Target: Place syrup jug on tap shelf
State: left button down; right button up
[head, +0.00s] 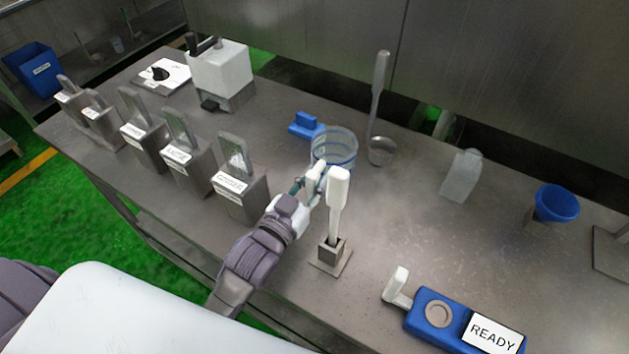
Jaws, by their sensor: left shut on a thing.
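A clear round jug with blue bands (335,147), which I take for the syrup jug, is in the middle of the metal table. My left gripper (314,181) reaches to its near side from the lower left and is shut on it. The exact grip and the jug's lower part are partly hidden by the gripper and a white-handled tool. I cannot tell whether the jug's base touches the table. I cannot make out with certainty which surface is the tap shelf. My right gripper is not in view.
A white-handled tool (338,190) stands upright in a holder just right of my left gripper. Labelled metal holders (241,196) line the left edge.

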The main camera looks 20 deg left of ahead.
pick_arm(q)
jog(key=shift+f, duration=0.3)
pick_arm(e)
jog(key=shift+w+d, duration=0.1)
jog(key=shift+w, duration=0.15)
pick_arm(q)
jog(key=shift+f, duration=0.15)
jog(key=c, duration=1)
grip_release()
jog(key=shift+o, duration=0.2)
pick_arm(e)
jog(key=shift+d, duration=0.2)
